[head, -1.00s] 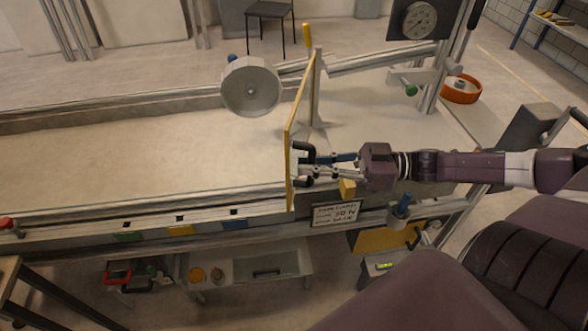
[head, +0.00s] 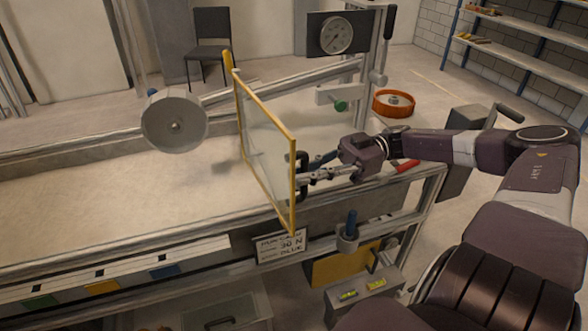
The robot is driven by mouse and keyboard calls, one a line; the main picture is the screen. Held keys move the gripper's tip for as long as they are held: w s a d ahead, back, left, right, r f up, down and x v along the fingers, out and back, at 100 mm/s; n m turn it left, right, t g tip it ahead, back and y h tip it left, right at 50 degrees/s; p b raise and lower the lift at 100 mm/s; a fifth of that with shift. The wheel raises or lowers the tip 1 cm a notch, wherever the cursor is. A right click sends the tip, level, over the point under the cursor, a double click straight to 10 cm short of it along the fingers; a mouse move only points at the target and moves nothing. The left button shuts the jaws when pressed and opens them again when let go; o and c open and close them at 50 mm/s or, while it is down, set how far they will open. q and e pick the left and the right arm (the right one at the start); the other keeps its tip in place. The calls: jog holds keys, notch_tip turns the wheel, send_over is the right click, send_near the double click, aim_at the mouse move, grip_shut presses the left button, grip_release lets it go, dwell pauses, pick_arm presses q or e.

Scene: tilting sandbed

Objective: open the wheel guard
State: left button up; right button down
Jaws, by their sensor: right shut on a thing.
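The wheel guard (head: 266,146) is a clear panel in a yellow frame. It stands upright across the sandbed at an angle, so its face shows. A black handle (head: 301,163) sits on its right side near the front edge. My right gripper (head: 306,178) reaches in from the right and is shut on this handle; the fingertips are partly hidden against it. The grey wheel (head: 175,123) hangs over the sand to the left of the guard, apart from it. My left gripper is not in view.
The sandbed (head: 90,200) is open to the left of the guard. A blue-handled tool (head: 351,222) stands in a holder at the front rail, beside a sign (head: 281,246).

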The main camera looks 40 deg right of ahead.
jog(key=shift+w+v, duration=0.1)
jog(key=shift+v, duration=0.5)
jog(key=shift+w+v, duration=0.15)
jog(key=shift+v, duration=0.5)
jog(key=c, duration=2)
grip_release()
jog(key=shift+d, duration=0.1)
jog(key=shift+o, duration=0.2)
jog(key=v, duration=1.2)
